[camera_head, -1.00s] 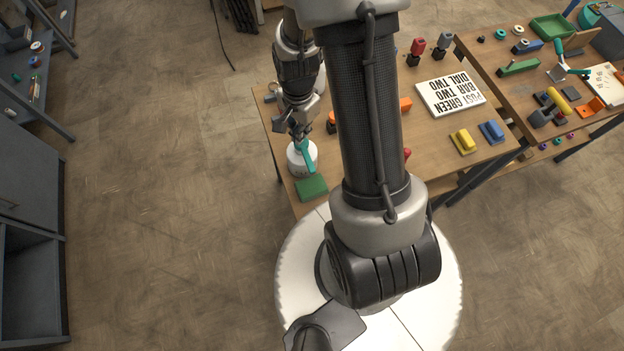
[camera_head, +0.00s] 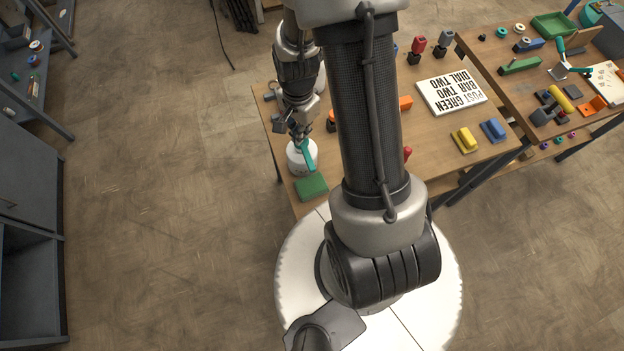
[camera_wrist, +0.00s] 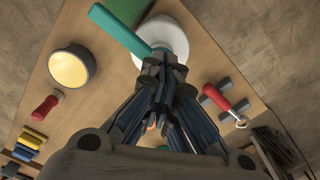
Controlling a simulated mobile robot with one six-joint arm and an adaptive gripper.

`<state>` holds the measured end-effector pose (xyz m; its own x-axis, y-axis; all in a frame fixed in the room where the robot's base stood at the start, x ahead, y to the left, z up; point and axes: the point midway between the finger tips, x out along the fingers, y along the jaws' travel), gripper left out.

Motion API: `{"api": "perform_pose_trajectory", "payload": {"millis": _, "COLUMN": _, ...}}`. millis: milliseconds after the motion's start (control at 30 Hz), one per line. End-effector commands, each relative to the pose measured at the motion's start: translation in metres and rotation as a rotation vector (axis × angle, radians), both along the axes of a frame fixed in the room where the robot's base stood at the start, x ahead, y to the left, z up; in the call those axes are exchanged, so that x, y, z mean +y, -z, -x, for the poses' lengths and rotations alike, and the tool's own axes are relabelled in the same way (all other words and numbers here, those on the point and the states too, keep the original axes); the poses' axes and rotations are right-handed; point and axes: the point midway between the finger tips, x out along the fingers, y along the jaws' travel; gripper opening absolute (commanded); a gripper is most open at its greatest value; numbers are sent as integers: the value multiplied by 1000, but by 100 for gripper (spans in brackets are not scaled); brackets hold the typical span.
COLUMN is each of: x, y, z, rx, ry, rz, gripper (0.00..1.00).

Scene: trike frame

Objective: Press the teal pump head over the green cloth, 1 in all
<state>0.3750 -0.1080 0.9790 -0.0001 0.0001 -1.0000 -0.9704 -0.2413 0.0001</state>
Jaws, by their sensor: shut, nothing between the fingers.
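A white pump bottle (camera_head: 297,161) stands at the front left of the table, and its teal pump head (camera_head: 308,156) has a spout that points over the green cloth (camera_head: 311,188). The bottle (camera_wrist: 172,38), the teal spout (camera_wrist: 118,30) and part of the cloth (camera_wrist: 131,8) also show at the top of the wrist view. My gripper (camera_head: 299,134) is shut and empty, with its fingertips (camera_wrist: 163,62) right at the pump head. They hide part of the head, and I cannot tell whether they touch it.
Yellow (camera_head: 464,140) and blue (camera_head: 492,131) blocks and a lettered board (camera_head: 450,93) lie to the right on the table. In the wrist view a yellow-topped round container (camera_wrist: 71,67) and red-handled things (camera_wrist: 218,97) flank the gripper.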

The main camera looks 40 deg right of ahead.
Motion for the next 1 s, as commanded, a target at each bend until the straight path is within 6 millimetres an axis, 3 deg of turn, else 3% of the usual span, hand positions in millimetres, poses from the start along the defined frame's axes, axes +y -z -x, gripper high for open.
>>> {"api": "perform_pose_trajectory", "payload": {"millis": 633, "x": 0, "y": 24, "z": 0, "rx": 1, "ry": 0, "rz": 0, "gripper": 0}}
{"api": "perform_pose_trajectory", "payload": {"millis": 1000, "x": 0, "y": 17, "z": 0, "rx": 0, "ry": 0, "rz": 0, "gripper": 0}}
